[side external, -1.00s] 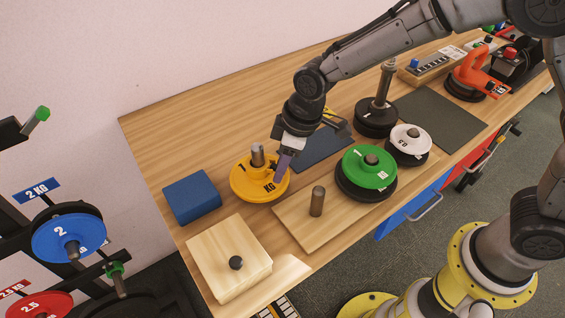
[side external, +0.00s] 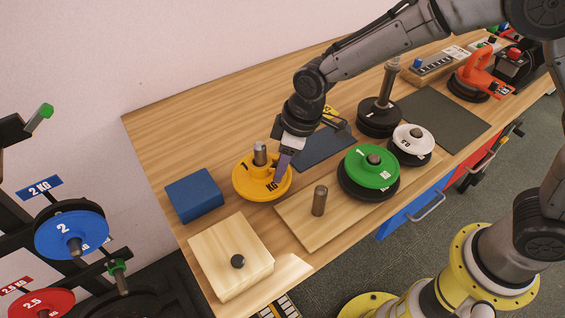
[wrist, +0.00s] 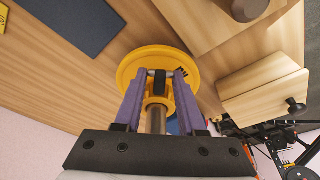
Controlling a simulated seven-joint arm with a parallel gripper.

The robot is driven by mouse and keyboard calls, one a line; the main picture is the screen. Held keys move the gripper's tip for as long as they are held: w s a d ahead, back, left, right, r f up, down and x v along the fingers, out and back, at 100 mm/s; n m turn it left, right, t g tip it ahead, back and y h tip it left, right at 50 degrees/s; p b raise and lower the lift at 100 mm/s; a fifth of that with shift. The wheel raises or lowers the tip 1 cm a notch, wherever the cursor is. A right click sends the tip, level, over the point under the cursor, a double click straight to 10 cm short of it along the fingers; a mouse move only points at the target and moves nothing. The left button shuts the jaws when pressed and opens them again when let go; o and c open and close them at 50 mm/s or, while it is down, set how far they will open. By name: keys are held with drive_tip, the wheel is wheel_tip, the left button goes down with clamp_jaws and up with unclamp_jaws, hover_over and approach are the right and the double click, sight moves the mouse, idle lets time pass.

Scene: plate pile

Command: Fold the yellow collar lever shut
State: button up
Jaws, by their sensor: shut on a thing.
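The yellow plate (side external: 245,185) lies flat on the bench around an upright grey post (side external: 260,153). In the wrist view the yellow plate (wrist: 128,70) lies beneath my fingers, and a yellow collar (wrist: 158,102) sits around the post (wrist: 156,122). A dark piece (wrist: 160,84), which looks like the collar's lever, stands between the purple fingertips. My gripper (side external: 280,176) points down at the right side of the plate and is shut on this piece. It also shows in the wrist view (wrist: 164,76). The fingers hide part of the collar, and the lever's exact angle is unclear.
A blue block (side external: 194,195) and a wooden box with a dark knob (side external: 230,255) stand nearby. A wooden board (side external: 292,222) carries a bare peg (side external: 319,201) and green (side external: 372,167) and white (side external: 412,139) plates. A dark mat (side external: 318,150) lies behind my gripper.

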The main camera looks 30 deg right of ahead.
drive_tip(key=shift+w+a, duration=0.2)
clamp_jaws()
drive_tip(key=shift+w+a, duration=0.1)
idle(0.4)
drive_tip(key=o, duration=0.6)
unclamp_jaws()
drive_tip(key=shift+c, duration=0.2)
